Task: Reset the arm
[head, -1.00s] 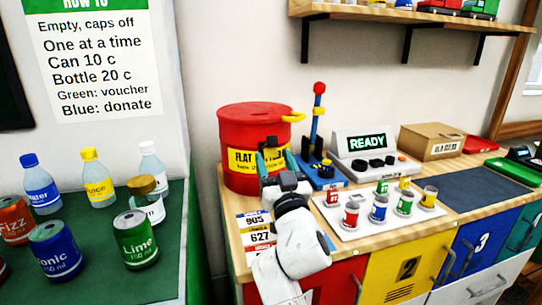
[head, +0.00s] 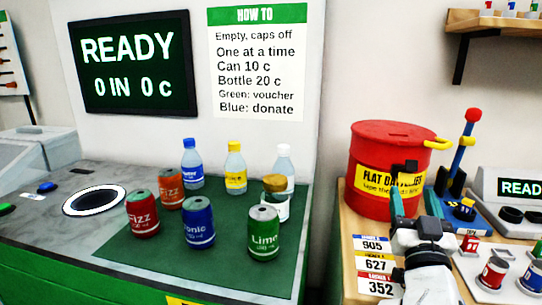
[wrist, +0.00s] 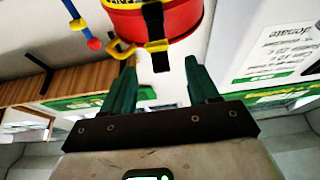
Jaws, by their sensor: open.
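My gripper (head: 418,188) is raised in front of the red drum (head: 385,150) in the head view, and my white arm comes up from the lower edge. In the wrist view my gripper (wrist: 160,78) has its two green fingers spread apart with nothing between them. The red drum (wrist: 178,22) shows beyond the fingertips there, with a dark strap and a yellow handle. I cannot tell the exact gap between the fingers and the drum.
Cans and bottles, such as the Lime can (head: 263,234), stand on a green mat (head: 150,252) at the left. A round opening (head: 93,200) is beside them. A blue stand with a red-topped post (head: 465,150) and small cans (head: 494,273) are right of the gripper.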

